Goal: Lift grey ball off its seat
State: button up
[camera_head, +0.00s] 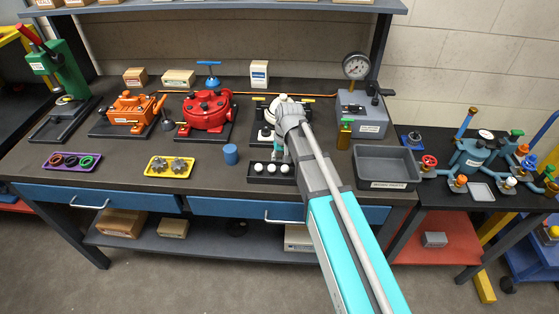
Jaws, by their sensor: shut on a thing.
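My gripper (278,154) points down just behind the black tray (249,176) near the front of the bench. It is small and partly covered by my wrist, and looks shut on a small ball that I take to be the grey ball; the ball itself is hardly visible. Several pale balls, one of them at the left (258,167), sit in a row in the black tray. A white round-topped unit (284,105) on a dark base stands behind my gripper, partly hidden by my arm.
A blue cylinder (230,154) and a yellow tray (169,167) lie to the left. A red pump (207,110) stands behind them. A shelf (220,5) spans above.

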jog(key=shift+r, duration=0.1)
jog(key=shift+r+p, duration=0.95)
jog(key=shift+p, duration=0.05)
jog(key=s+r+p, duration=0.1)
jog(key=r+p, duration=0.1)
jog(key=s+d+r+p, duration=0.1)
jog(key=s+r+p, duration=0.1)
jog(key=r+p, duration=0.1)
jog(key=s+r+p, duration=0.2)
jog(key=shift+d+r, duration=0.25)
jog(key=s+d+r+p, duration=0.2)
jog(key=s+r+p, duration=0.1)
jog(key=s, duration=0.5)
jog(key=shift+s+d+r+p, duration=0.15)
jog(key=shift+s+r+p, duration=0.1)
jog(key=shift+p, duration=0.2)
notch_tip(320, 180, up, 3)
jog(key=p, duration=0.3)
